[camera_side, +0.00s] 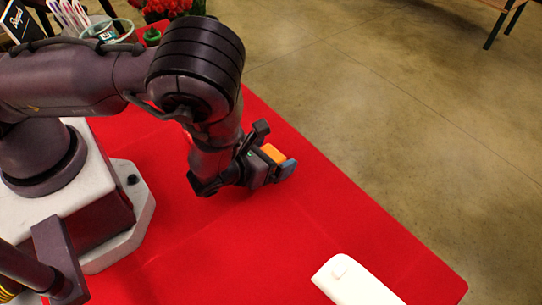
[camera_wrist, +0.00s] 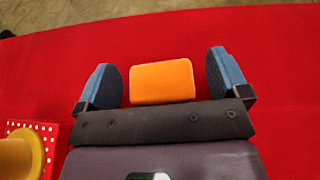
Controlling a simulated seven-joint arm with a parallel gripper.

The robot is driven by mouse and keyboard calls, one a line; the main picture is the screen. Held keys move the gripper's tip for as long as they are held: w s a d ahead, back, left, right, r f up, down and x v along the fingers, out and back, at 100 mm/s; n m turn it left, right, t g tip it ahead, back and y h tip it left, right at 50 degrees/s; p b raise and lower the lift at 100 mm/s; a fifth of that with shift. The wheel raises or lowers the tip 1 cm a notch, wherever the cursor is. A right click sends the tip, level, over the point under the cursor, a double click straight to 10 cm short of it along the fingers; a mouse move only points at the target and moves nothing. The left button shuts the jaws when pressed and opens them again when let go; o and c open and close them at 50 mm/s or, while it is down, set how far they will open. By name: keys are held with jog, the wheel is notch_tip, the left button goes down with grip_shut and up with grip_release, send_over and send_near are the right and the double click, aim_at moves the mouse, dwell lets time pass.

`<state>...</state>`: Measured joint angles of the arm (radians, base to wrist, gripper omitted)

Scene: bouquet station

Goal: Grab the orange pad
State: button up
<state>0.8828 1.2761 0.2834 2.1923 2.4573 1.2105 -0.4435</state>
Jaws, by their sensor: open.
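The orange pad (camera_wrist: 161,82) is a small rounded block. In the wrist view it lies between the two blue-faced fingers of my gripper (camera_wrist: 163,80), with red cloth showing in a gap on each side. In the side view only a part of the pad (camera_side: 272,153) shows beside my gripper (camera_side: 276,160), near the far edge of the red table. My gripper is open, and the fingers do not touch the pad in the wrist view. The pad's lower side is hidden behind the gripper.
The red table (camera_side: 240,240) is mostly clear. A white object (camera_side: 355,282) lies at its near right. A cup (camera_side: 108,32), a green item (camera_side: 152,36) and red flowers (camera_side: 165,7) stand at the back. A yellow round object (camera_wrist: 22,155) on a red dotted piece (camera_wrist: 50,135) is at the wrist view's lower left.

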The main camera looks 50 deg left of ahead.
jog(key=c, duration=1)
